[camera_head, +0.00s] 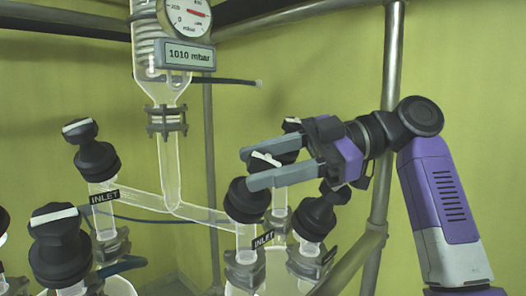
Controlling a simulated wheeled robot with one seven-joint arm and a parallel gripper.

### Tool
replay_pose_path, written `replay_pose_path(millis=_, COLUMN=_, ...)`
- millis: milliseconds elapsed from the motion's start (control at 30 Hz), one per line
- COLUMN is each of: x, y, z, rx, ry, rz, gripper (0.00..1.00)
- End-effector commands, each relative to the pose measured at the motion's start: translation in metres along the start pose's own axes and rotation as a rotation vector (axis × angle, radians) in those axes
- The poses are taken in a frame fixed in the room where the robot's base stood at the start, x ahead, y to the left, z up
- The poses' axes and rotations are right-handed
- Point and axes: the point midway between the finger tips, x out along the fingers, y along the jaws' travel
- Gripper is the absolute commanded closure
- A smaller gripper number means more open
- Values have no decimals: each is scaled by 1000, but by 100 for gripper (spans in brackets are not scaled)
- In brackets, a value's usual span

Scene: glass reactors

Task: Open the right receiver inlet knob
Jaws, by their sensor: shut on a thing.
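The right receiver inlet knob (266,160) is black with a white bar on top. It sits above a black cap (246,200) on a glass neck with an INLET label. My gripper (247,169) reaches in from the right, its two grey fingers shut on the knob from either side. The fingers hide part of the knob. The left inlet knob (80,130), also black with a white bar, stands over another INLET label at the left.
A glass column with a gauge and a 1010 mbar display (188,55) stands behind. Other black knobs are close by, at the lower left (54,222) and just right of the held knob (314,216). A metal frame post (391,60) rises behind my arm.

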Motion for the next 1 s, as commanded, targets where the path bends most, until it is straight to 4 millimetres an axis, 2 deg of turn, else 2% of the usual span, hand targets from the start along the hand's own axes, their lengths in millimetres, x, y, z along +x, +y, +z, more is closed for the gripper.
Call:
replay_pose_path(millis=33, x=-1, y=3, z=-5, rx=-16, ry=1, rz=-33, gripper=96)
replay_pose_path(millis=433, x=-1, y=0, z=-2, rx=-115, ry=-2, rz=-203, gripper=96)
replay_pose_path(millis=1000, x=0, y=-1, z=1, rx=-133, ry=-4, rz=-233, gripper=96)
